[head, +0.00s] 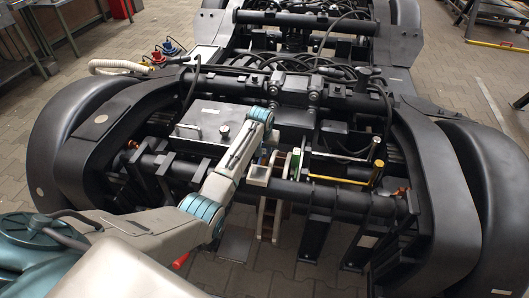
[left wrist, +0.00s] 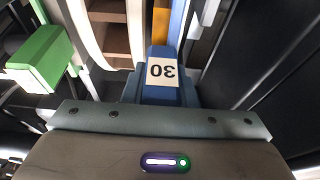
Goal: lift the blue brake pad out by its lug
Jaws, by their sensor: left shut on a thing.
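The blue brake pad (left wrist: 175,30) shows in the left wrist view, with a white label reading 30 upside down on its blue lug (left wrist: 158,94). My left gripper (left wrist: 160,118) is shut on the lug, close in front of the camera. In the head view my left gripper (head: 260,172) reaches down among the bogie parts at the near crossbeam. The pad is mostly hidden there by my wrist. I cannot tell how far the pad sits in its slot. My right gripper is not in view.
A green block (left wrist: 38,60) stands left of the pad in the left wrist view, beside a pale curved part (left wrist: 95,35). The black bogie frame (head: 440,170) surrounds the work area. A yellow-ended rod (head: 340,180) lies to the right. Red and blue items (head: 168,48) stand behind.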

